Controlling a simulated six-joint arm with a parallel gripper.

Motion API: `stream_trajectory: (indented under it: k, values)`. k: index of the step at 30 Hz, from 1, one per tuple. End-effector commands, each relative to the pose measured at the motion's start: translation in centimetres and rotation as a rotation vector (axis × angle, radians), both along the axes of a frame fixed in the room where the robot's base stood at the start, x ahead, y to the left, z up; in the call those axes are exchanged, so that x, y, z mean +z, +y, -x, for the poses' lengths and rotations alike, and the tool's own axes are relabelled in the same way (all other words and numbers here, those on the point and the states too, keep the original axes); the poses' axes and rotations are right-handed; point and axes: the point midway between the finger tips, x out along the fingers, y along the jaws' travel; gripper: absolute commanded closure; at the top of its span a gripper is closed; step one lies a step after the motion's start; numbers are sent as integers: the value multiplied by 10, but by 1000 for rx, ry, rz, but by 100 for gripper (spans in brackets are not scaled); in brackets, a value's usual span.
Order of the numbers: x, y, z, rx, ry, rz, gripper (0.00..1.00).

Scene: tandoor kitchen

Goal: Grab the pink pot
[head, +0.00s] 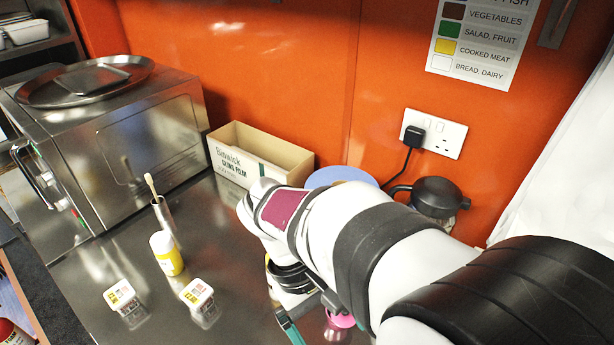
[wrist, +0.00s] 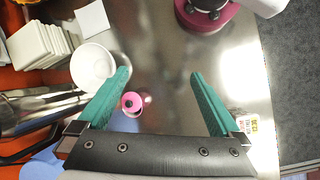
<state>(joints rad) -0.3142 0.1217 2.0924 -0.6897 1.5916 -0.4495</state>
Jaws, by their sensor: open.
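The pink pot (wrist: 132,103) is a small round thing with a dark centre, standing on the steel counter in the wrist view. Some pink of it also shows in the head view (head: 341,320), partly hidden by my arm. My gripper (wrist: 158,74) is open and empty, with its teal fingers spread wide. In the wrist picture the pot lies between the fingers, nearer the left one. It appears below the fingers and apart from them; the exact height gap I cannot tell. In the head view, one teal finger shows at the bottom, left of the pink.
A white bowl (wrist: 92,66) is close by the left finger, with stacked white containers (wrist: 40,45) beyond. A labelled tub (wrist: 245,122) lies near the right finger. A cling film box (head: 258,152), yellow-labelled bottle (head: 166,253) and steel oven (head: 150,130) stand left of my arm.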

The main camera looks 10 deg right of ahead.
Motion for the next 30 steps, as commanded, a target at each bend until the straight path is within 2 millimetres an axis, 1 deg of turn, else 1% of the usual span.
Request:
stream_trajectory:
  k: [1, 2, 3, 5, 6, 9, 11, 13, 14, 16, 18, 22, 24, 28, 30]
  values:
    - [-17, 10, -25, 187, 91, 72, 0]
    - [-27, 17, -40, 301, 144, 117, 0]
    - [-41, 27, -59, 445, 211, 177, 0]
    - [-65, 44, -81, 634, 306, 262, 0]
    - [-80, 54, -92, 740, 361, 313, 0]
    - [-110, 76, -110, 932, 464, 415, 0]
    - [-121, 84, -115, 998, 501, 452, 0]
    - [-129, 86, -117, 1035, 526, 475, 0]
    - [-132, 83, -118, 1043, 530, 479, 0]
    - [-139, 70, -118, 1045, 535, 480, 0]
    - [-149, 50, -118, 1041, 534, 479, 0]
    - [-166, 18, -118, 1041, 534, 478, 0]
    - [-173, 6, -118, 1042, 533, 478, 0]
    - [-181, -8, -119, 1040, 530, 477, 0]
    - [-187, -20, -121, 1039, 532, 477, 0]
